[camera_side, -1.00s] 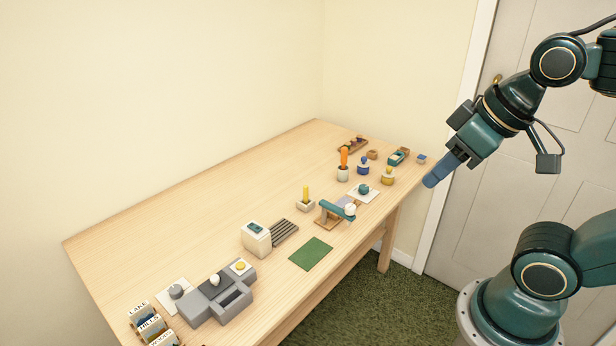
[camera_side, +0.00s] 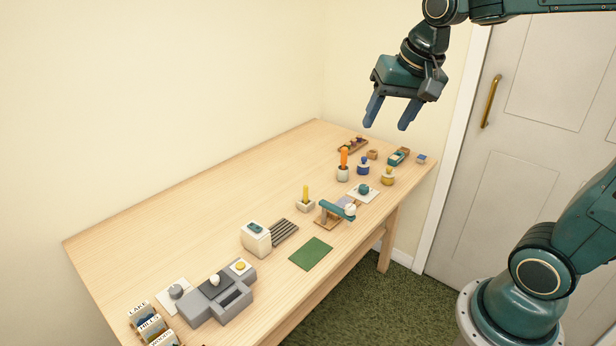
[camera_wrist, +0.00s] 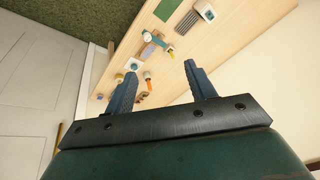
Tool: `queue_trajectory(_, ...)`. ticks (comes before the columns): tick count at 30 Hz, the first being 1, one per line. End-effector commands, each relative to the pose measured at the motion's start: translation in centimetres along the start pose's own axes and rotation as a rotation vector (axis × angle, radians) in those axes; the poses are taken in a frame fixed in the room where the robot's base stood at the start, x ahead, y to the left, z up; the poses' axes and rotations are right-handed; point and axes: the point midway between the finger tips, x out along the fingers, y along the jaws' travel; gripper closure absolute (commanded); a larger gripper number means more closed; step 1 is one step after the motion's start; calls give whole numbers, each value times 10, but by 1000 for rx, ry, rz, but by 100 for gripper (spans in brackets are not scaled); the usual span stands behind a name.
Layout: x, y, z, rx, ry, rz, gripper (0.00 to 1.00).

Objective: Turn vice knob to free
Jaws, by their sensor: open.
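My gripper (camera_side: 386,126) is open and empty, its two blue fingers pointing down, high above the table's far end. In the wrist view my gripper (camera_wrist: 160,70) has its fingers spread, with the table between and beyond them. I cannot tell for certain which object is the vice. A grey block device (camera_side: 236,304) near the table's near end carries a pale knob (camera_side: 214,280) and a yellow button (camera_side: 240,266). A teal-armed device (camera_side: 333,209) on a wooden base has a white knob (camera_side: 350,210) at its end. My gripper touches neither.
The wooden table (camera_side: 180,232) also bears a green mat (camera_side: 311,254), a white box (camera_side: 256,238), a striped dark rack (camera_side: 285,233), an orange item in a pot (camera_side: 343,160) and several small items. A door (camera_side: 530,150) stands right. The table's wall side is mostly clear.

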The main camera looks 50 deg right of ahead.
Motion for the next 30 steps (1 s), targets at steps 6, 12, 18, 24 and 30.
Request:
queue_trajectory(6, 27, 0, -50, 229, -28, 45, 45)
queue_trajectory(12, 58, 6, -93, 437, -46, 85, 45)
queue_trajectory(18, 96, 19, -132, 644, -59, 127, 45)
queue_trajectory(24, 138, 39, -166, 852, -68, 171, 45)
queue_trajectory(30, 184, 66, -195, 1060, -72, 217, 45)
